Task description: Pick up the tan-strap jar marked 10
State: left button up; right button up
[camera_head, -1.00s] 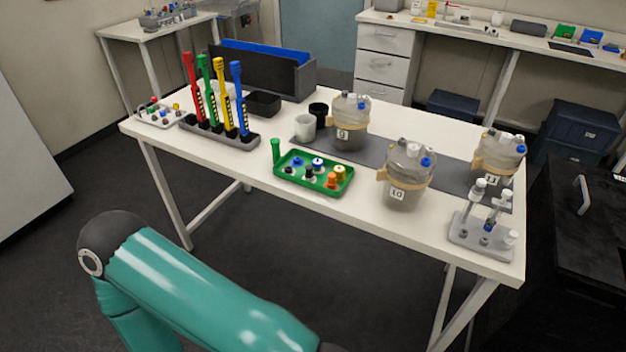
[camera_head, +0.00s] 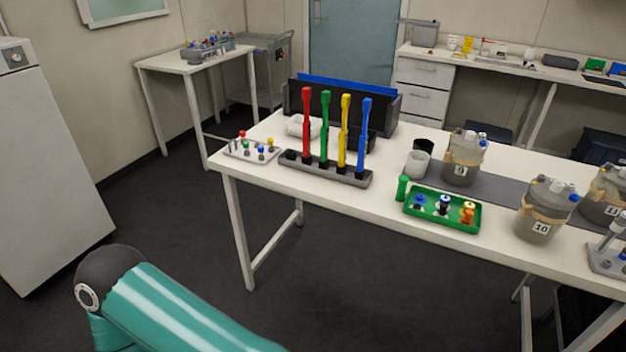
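The tan-strap jar marked 10 (camera_head: 541,218) stands upright near the front edge of the white table, at the right of the view. It is a clear, greyish jar with blue and white caps on its lid. Another tan-strap jar, apparently marked 9 (camera_head: 463,160), stands farther back to its left. A third tan-strap jar (camera_head: 604,196) is cut off at the right edge, and its label is not readable. A teal arm of mine reaches in at the lower left. Neither of my grippers shows.
A green tray (camera_head: 440,222) with small capped parts lies left of jar 10. A rack with red, green, yellow and blue tools (camera_head: 325,170) stands farther left. A grey stand (camera_head: 607,262) is at the right edge. White and black cups (camera_head: 417,164) stand near jar 9.

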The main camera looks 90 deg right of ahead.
aim_at(536, 224)
jog(key=u, duration=0.6)
jog(key=i, duration=0.25)
jog(key=z, duration=2.35)
jog(key=i, duration=0.2)
jog(key=z, duration=2)
jog(key=k, duration=0.6)
jog(key=z, duration=0.4)
jog(key=i, duration=1.65)
jog(key=u, duration=0.35)
